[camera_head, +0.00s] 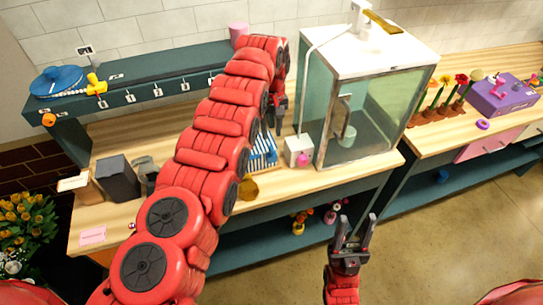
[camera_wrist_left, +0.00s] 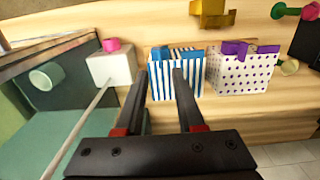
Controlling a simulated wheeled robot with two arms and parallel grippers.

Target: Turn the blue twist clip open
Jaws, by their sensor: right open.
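The blue twist clip (camera_wrist_left: 165,54) sits along the top of a blue-and-white striped bag (camera_wrist_left: 161,80) in the left wrist view. The bag (camera_head: 264,150) also shows in the head view, partly hidden behind my left arm. My left gripper (camera_wrist_left: 161,68) is open, with its fingertips apart and pointing toward the striped bag. The fingers overlap the bag in the picture; I cannot tell whether they touch it. Nothing shows held between them. My right gripper (camera_head: 354,222) is open and empty, low in front of the bench.
A white block with a pink knob (camera_wrist_left: 112,66) stands left of the striped bag, and a dotted bag (camera_wrist_left: 238,75) with a purple clip (camera_wrist_left: 247,49) stands right. A glass cabinet (camera_head: 367,85) rises right of my left gripper. A dark shelf (camera_head: 150,80) runs behind.

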